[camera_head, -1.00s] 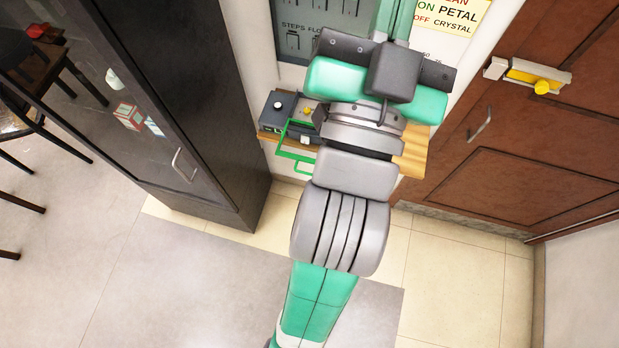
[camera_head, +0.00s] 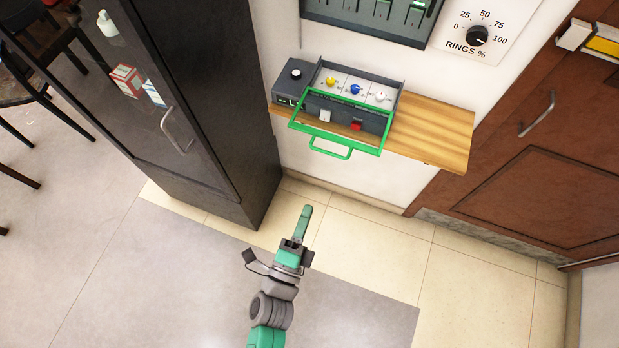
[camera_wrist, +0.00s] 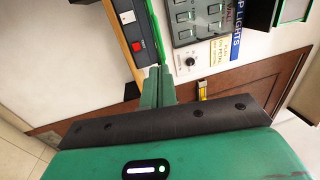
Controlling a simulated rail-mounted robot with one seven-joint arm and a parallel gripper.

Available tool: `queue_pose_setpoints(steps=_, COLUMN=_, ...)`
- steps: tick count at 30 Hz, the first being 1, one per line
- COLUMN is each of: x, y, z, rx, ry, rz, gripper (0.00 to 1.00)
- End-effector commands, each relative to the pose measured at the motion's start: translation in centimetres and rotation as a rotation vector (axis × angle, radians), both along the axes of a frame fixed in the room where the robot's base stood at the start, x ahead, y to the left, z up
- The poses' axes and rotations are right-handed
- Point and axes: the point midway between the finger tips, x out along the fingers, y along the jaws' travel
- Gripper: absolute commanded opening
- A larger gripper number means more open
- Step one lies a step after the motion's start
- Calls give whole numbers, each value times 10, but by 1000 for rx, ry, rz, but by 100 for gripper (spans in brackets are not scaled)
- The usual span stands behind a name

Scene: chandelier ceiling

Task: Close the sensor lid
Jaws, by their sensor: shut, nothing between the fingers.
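The sensor box (camera_head: 296,73) is dark grey and sits on a wooden shelf. Its lid is a green frame (camera_head: 381,137) with a see-through middle, and it stands open, sticking out past the box's front. A green handle (camera_head: 345,155) is on the lid's near edge. Inside the box are yellow, blue and white knobs (camera_head: 356,89), and a white and a red switch show through the lid frame. My gripper (camera_head: 306,211) is shut and empty, lower in the picture than the handle and apart from it. In the wrist view my shut green fingers (camera_wrist: 164,73) point toward the box's red-switch side.
The wooden shelf (camera_head: 440,130) is bare to the right of the box. A dark cabinet (camera_head: 215,120) with a handle stands close on the left. A brown door (camera_head: 530,170) is on the right. A ring dial (camera_head: 478,35) and a panel are on the wall above. The floor in front is clear.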

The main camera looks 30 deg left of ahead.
Motion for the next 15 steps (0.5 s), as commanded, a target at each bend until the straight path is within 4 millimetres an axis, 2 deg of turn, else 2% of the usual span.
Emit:
queue_pose_setpoints(steps=3, x=27, y=5, z=7, rx=0, ry=-4, rz=0, gripper=0)
queue_pose_setpoints(steps=9, x=69, y=12, z=14, rx=-1, ry=-3, rz=0, gripper=0)
queue_pose_setpoints(steps=15, x=101, y=17, z=20, rx=-2, ry=-2, rz=0, gripper=0)
